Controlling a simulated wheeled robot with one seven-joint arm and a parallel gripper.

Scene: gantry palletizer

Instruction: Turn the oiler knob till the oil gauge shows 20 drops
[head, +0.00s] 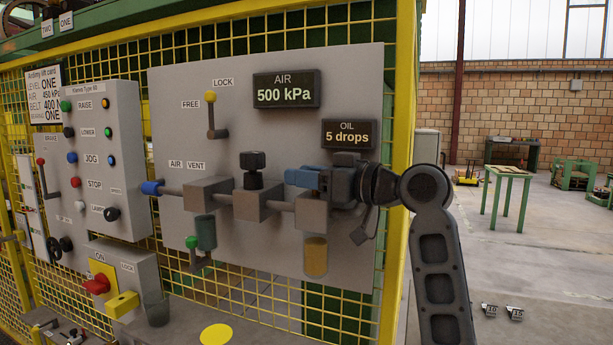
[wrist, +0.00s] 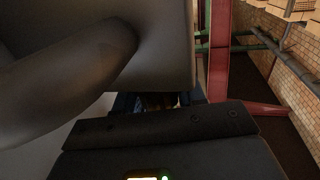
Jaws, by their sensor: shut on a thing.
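The oil gauge (head: 347,133) is a dark display that reads 5 drops. Below it, the oiler is a grey block (head: 312,214) with an amber bowl (head: 315,257) hanging under it. My gripper (head: 305,178) reaches in from the right, and its blue fingers are shut on the oiler knob on top of this block. The knob is hidden by the fingers in the head view. In the wrist view, my dark gripper body fills the bottom, and only slivers of blue finger (wrist: 124,103) show past it; the knob cannot be made out clearly.
An air gauge (head: 286,91) reads 500 kPa. A black regulator knob (head: 252,162) stands left of my gripper. Further left are the blue air vent end (head: 151,188), a yellow-topped lock lever (head: 211,97) and a button box (head: 108,160).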

